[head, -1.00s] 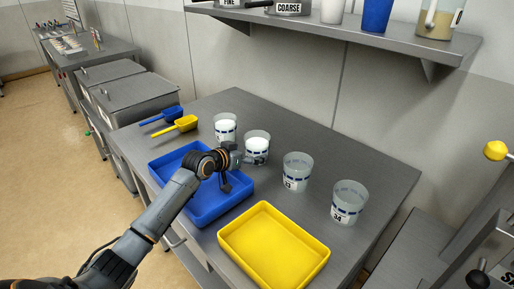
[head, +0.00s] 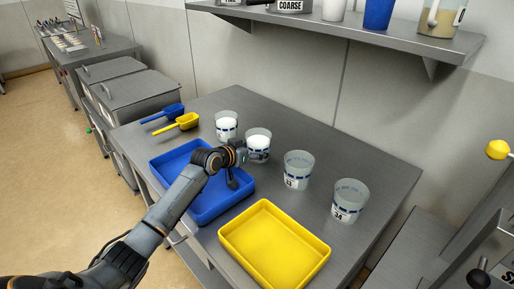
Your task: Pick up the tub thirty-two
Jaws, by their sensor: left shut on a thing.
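Several clear tubs with blue bands stand in a row on the steel table (head: 325,143). The second from the left, next to the tub marked 33, is taken as tub thirty-two (head: 261,142); its own number is hidden or too small to read. It holds white contents and looks upright. My left gripper (head: 243,154) is shut on its near left side, and the wrist hides part of it. I cannot tell whether the tub is clear of the table. My right gripper is not in view.
Tub 33 (head: 297,170) and tub 34 (head: 349,201) stand to the right, another white-filled tub (head: 226,125) to the left. A blue tray (head: 215,212) lies under my arm, a yellow tray (head: 275,250) in front. Blue (head: 172,111) and yellow (head: 188,122) scoops lie at the left. A shelf (head: 400,40) hangs above.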

